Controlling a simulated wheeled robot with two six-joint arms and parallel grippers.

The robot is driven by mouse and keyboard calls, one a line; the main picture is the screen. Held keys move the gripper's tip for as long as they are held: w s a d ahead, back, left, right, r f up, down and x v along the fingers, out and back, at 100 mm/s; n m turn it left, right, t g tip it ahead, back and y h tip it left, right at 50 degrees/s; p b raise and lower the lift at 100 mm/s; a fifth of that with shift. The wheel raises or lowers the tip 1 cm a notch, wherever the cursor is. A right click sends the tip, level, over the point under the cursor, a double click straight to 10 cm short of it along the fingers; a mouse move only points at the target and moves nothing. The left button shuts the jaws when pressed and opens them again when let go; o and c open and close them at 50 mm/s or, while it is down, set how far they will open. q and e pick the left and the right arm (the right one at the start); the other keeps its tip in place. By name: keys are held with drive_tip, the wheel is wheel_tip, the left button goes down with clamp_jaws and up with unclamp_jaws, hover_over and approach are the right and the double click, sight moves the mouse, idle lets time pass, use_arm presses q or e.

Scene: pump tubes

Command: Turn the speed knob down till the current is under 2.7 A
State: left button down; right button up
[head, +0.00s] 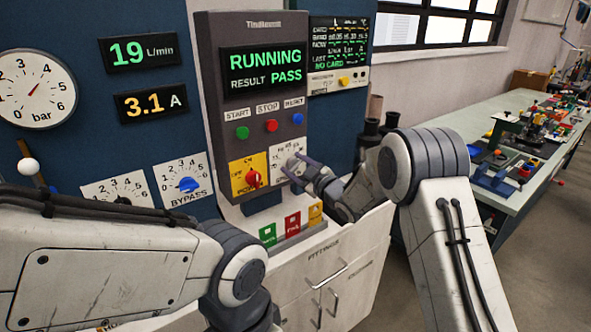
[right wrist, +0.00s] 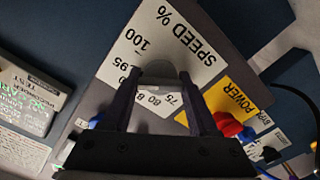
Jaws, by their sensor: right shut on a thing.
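The speed knob (right wrist: 158,70) is a grey round knob on a white plate marked SPEED % (right wrist: 178,40) in the right wrist view. My right gripper (right wrist: 158,88) is shut on it, with one finger on each side. In the head view the right gripper (head: 297,172) reaches the plate at the lower right of the grey control panel (head: 225,130), and it partly hides the knob. The current display (head: 151,102) reads 3.1 A. My left arm comes in from the left, but its gripper is not in view.
The panel screen (head: 264,68) reads RUNNING, RESULT PASS. The red knob on the yellow POWER plate (head: 250,177) is just left of the right gripper. START, STOP and reset buttons sit above. A blue BYPASS knob (head: 187,185) and a flow display (head: 140,50) reading 19 L/min are farther left.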

drive_tip(key=n+b, duration=0.1)
drive_tip(key=b, duration=0.1)
drive_tip(key=n+b, duration=0.1)
drive_tip(key=b, duration=0.1)
drive_tip(key=n+b, duration=0.1)
drive_tip(key=b, duration=0.1)
drive_tip(key=shift+f+n, duration=0.25)
drive_tip(key=shift+n, duration=0.15)
drive_tip(key=shift+r+n+b, duration=0.15)
drive_tip(key=shift+n+b, duration=0.45)
drive_tip(key=shift+b, duration=0.15)
drive_tip(key=o, duration=1.4)
drive_tip(key=shift+s, duration=0.1)
drive_tip(key=b+v, duration=0.1)
drive_tip(key=v, duration=0.9)
drive_tip(key=shift+s+d, duration=0.1)
drive_tip(key=shift+d, duration=0.05)
